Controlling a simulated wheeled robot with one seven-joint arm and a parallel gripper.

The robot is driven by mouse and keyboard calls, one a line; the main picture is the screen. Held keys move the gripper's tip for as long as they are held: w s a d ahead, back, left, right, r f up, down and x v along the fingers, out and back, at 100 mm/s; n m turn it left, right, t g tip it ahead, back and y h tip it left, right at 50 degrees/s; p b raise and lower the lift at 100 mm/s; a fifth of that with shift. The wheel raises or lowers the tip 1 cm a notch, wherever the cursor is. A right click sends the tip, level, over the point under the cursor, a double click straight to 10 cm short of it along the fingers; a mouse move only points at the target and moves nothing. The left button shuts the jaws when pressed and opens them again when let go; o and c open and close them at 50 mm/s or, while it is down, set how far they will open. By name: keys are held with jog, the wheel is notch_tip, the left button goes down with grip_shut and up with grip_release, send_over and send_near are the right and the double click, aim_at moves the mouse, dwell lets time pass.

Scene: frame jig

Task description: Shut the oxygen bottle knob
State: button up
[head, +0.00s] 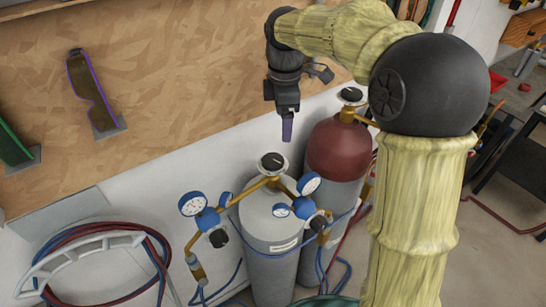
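A grey gas bottle (272,222) with blue-rimmed gauges and blue hose stands at lower centre; it appears to be the oxygen bottle. Its round black knob (271,161) with a light mark sits on top of the brass valve. My gripper (287,130) points down, above and slightly right of this knob, apart from it and empty as far as I can see. Its fingers line up edge-on, so their opening is hidden. A second bottle with a dark red top (337,150) stands behind to the right, with its own black knob (351,94).
Two blue gauges (193,204) (308,184) stick out beside the grey bottle's valve. Red and blue hoses (160,250) hang coiled on a white holder at lower left. My arm covers the right side.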

aim_at(273, 159)
jog(key=r+n, duration=0.1)
jog(key=w+a+r+n, duration=0.1)
jog(key=a+r+n, duration=0.1)
jog(key=n, duration=0.1)
jog(key=shift+w+a+r, duration=0.2)
jog(key=shift+a+r, duration=0.05)
jog(key=shift+r, duration=0.1)
jog(key=shift+f, duration=0.1)
notch_tip(273, 159, down, 17)
jog(key=shift+f+p, duration=0.15)
jog(key=shift+p, duration=0.7)
